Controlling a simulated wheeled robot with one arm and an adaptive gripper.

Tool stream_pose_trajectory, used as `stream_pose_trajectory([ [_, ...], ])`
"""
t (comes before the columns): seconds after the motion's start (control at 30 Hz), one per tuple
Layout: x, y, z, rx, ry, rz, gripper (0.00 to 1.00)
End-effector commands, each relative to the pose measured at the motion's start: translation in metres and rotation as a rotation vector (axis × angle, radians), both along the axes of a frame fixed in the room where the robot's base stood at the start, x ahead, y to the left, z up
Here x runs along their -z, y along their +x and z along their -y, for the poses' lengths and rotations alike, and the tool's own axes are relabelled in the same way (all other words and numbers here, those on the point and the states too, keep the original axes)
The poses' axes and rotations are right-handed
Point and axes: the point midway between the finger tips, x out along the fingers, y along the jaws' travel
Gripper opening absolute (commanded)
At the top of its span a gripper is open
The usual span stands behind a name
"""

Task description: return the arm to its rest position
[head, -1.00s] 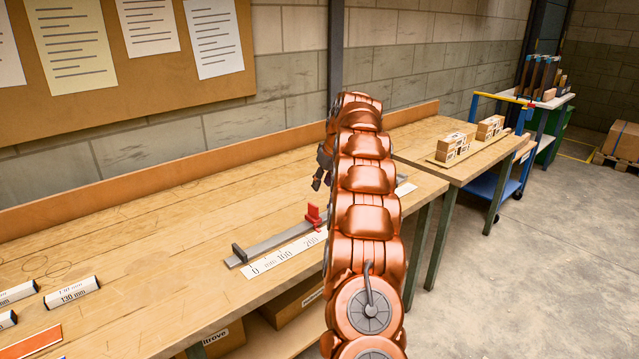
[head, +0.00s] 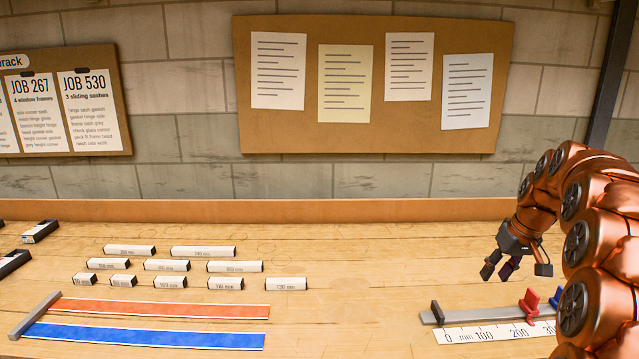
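My copper-coloured arm (head: 606,215) comes in at the right side of the head view, bent, with its end reaching left over the bench. My gripper (head: 498,271) is dark grey and points down in the air above the bench, just behind and above the measuring rail. Its fingertips look apart and nothing shows between them. Part of the arm is cut off by the right edge of the view.
A rail with a scale (head: 484,335) and a red stop (head: 530,304) lies below my gripper, partly hidden by my arm. Several labelled white blocks (head: 203,252) stand left of centre. Orange (head: 160,308) and blue (head: 150,336) strips lie in front. The bench (head: 370,270) between is clear.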

Motion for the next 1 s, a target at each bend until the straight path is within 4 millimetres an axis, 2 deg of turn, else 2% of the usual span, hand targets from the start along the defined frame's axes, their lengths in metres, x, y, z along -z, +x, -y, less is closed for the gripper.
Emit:
stream_pose_trajectory([
  [0.03,-0.006,-0.009,-0.019,-0.010,0.004,-0.012,0.38],
  [0.2,-0.009,-0.044,-0.070,-0.022,0.014,-0.067,0.38],
  [0.5,-0.010,-0.118,-0.145,-0.034,0.008,-0.157,0.38],
  [0.8,0.001,-0.209,-0.198,-0.036,-0.018,-0.250,0.38],
  [1.0,0.015,-0.273,-0.220,-0.028,-0.047,-0.309,0.38],
])
